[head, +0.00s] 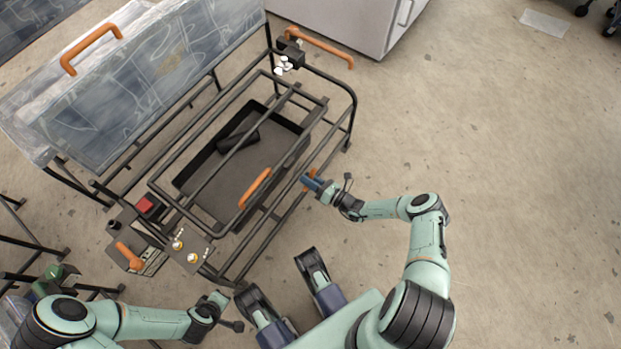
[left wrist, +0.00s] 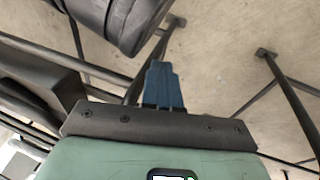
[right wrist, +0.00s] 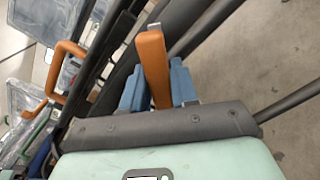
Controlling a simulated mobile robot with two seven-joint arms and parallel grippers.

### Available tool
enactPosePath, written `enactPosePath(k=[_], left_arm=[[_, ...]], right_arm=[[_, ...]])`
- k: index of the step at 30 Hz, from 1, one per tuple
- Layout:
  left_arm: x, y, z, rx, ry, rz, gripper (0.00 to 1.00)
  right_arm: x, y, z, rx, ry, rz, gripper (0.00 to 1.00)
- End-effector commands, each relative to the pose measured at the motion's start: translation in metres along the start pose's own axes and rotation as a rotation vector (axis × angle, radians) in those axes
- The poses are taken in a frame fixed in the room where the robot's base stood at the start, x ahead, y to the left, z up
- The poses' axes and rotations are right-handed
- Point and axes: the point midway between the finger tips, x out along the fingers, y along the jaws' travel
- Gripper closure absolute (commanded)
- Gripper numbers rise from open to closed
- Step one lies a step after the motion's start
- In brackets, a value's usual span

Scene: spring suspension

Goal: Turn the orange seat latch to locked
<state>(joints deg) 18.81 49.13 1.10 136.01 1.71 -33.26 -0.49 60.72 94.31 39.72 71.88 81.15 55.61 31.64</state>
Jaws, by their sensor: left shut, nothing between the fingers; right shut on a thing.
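The orange seat latch (right wrist: 153,65) is a flat bar standing between the blue fingers of my right gripper (right wrist: 158,85) in the right wrist view. In the head view the right gripper (head: 312,182) is at the near right side of the black frame, and only a small orange piece of the latch (head: 308,177) shows beside its fingers. The gripper is shut on the latch. My left gripper (left wrist: 163,85) is shut and empty in the left wrist view. In the head view the left gripper (head: 219,300) is low, near the frame's front corner.
An orange handle (head: 255,187) is on the near rail of the black tubular frame (head: 345,110), above a dark tray (head: 235,180). A panel with a red block (head: 144,205) and an orange lever (head: 130,257) stands at the left. The floor (head: 500,150) at the right is clear.

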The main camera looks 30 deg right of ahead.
Motion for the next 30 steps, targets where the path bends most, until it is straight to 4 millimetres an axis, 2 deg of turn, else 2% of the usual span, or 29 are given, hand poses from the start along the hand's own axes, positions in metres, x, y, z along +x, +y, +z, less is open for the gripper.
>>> enactPosePath(k=[7,18,30], left_arm=[[-0.014,0.014,-0.017,0.013,0.054,0.025,1.0],[-0.025,0.017,0.003,0.017,-0.007,0.026,1.0],[-0.031,0.019,0.012,0.019,-0.032,0.027,1.0]], right_arm=[[-0.001,0.004,0.0,-0.234,0.001,0.0,1.0],[-0.001,0.008,-0.002,-0.536,0.002,-0.001,1.0],[-0.001,0.009,-0.004,-0.697,0.002,0.0,1.0]])
